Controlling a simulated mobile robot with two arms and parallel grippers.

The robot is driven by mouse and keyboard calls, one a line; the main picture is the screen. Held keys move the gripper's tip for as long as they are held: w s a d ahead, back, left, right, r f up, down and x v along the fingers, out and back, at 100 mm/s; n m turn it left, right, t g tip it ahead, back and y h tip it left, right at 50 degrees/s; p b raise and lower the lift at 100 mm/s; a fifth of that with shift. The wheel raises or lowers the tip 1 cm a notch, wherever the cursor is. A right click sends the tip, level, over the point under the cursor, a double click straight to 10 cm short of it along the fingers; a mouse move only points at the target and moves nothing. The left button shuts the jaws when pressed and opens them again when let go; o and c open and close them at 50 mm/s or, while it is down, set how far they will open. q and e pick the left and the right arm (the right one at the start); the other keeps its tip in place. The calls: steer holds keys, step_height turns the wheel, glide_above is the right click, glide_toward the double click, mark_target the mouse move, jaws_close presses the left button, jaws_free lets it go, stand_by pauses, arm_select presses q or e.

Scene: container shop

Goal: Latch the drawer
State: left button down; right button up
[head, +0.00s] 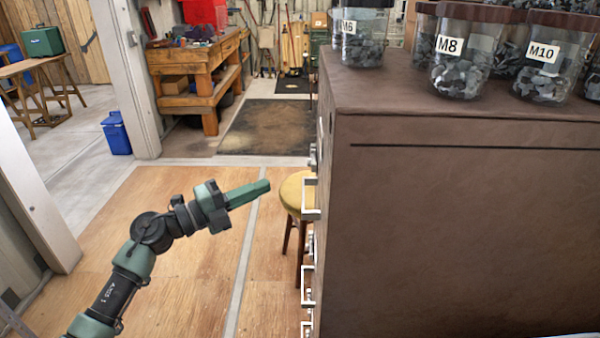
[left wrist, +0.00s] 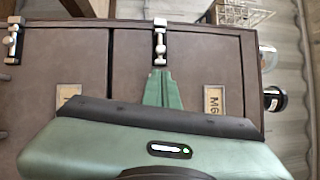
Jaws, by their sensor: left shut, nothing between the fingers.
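The brown cabinet (head: 460,220) stands at the right in the head view, its drawer front seen nearly edge-on with white handles (head: 310,214) and a small metal latch (head: 313,157). In the left wrist view, two brown drawer fronts (left wrist: 205,65) lie side by side; one carries an M6 label (left wrist: 214,101). A metal latch (left wrist: 160,40) sits above my fingertips, another latch (left wrist: 12,42) at the far left. My left gripper (head: 267,184) is shut and empty, apart from the cabinet front in the head view; its green fingertips (left wrist: 160,74) point at the latch. I cannot tell whether that latch is fastened.
Jars labelled M6 (head: 362,40), M8 (head: 462,60) and M10 (head: 555,60) stand on the cabinet. A yellow-topped stool (head: 294,192) stands close to the drawer front, behind my left gripper. The wooden floor (head: 170,220) to the left is clear. A workbench (head: 200,70) stands at the back.

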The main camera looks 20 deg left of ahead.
arm_select(q)
steer(key=p, duration=0.3)
glide_toward(317, 163)
steer(key=x, duration=0.4)
steer(key=shift+w+d, duration=0.2)
steer(key=shift+d, duration=0.05)
steer(key=shift+f, duration=0.1)
steer(key=shift+w+b, duration=0.1)
steer(key=shift+b, duration=0.2)
steer(key=shift+w+a+b, duration=0.3)
steer(key=shift+w, duration=0.55)
